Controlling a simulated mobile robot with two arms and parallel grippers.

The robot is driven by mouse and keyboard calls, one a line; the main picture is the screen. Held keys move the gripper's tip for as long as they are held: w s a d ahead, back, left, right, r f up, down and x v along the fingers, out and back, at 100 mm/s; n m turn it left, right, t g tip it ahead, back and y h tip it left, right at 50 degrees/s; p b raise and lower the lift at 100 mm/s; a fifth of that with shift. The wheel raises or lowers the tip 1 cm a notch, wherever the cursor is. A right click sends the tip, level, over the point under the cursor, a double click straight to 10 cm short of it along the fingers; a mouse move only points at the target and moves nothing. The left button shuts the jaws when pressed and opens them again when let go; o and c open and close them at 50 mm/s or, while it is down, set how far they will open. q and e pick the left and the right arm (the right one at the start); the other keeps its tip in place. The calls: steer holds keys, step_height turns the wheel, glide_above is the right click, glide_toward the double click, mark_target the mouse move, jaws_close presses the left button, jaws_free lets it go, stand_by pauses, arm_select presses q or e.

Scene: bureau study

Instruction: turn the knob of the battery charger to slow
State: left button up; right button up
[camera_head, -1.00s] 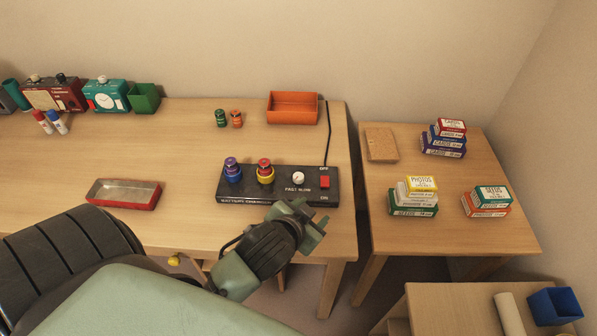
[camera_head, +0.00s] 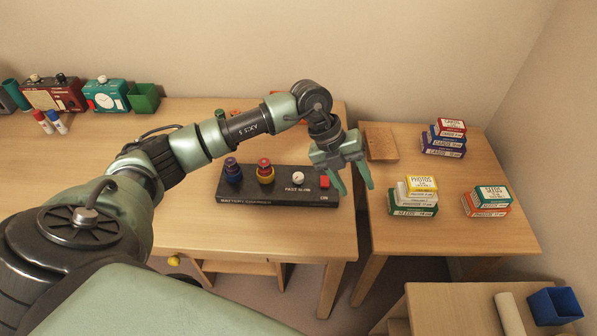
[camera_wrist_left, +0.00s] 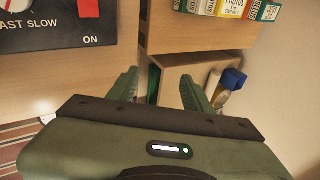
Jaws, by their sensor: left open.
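The black battery charger (camera_head: 250,200) lies near the front right of the desk. Its white knob (camera_head: 298,178) sits above the FAST and SLOW print; its setting is too small to read. A red switch (camera_head: 324,183) is right of the knob. In the left wrist view, the charger (camera_wrist_left: 50,30) fills the top left corner, with the knob (camera_wrist_left: 16,4) cut off by the top edge. My left gripper (camera_head: 355,188) is open and empty, pointing down just right of the charger. Its fingers also show in the left wrist view (camera_wrist_left: 160,80). My right gripper is out of view.
A side table (camera_head: 460,225) at right holds stacked small boxes (camera_head: 415,197) and a brown block (camera_head: 381,144). My left arm covers much of the desk's middle.

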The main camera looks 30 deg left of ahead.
mark_target(298, 176)
arm_select(q)
steer(key=a+y, duration=0.2)
steer(key=a, duration=0.3)
steer(key=a+n+g+y, duration=0.1)
steer(key=a+y, duration=0.1)
steer(key=a, duration=0.3)
steer(key=a+r+n+y, duration=0.1)
steer(key=a, duration=0.4)
steer(key=shift+a+y, duration=0.25)
steer(key=shift+y, duration=0.15)
step_height(298, 176, down, 8)
steer(key=shift+r+p, duration=0.15)
steer(key=shift+p, duration=0.4)
jaws_close()
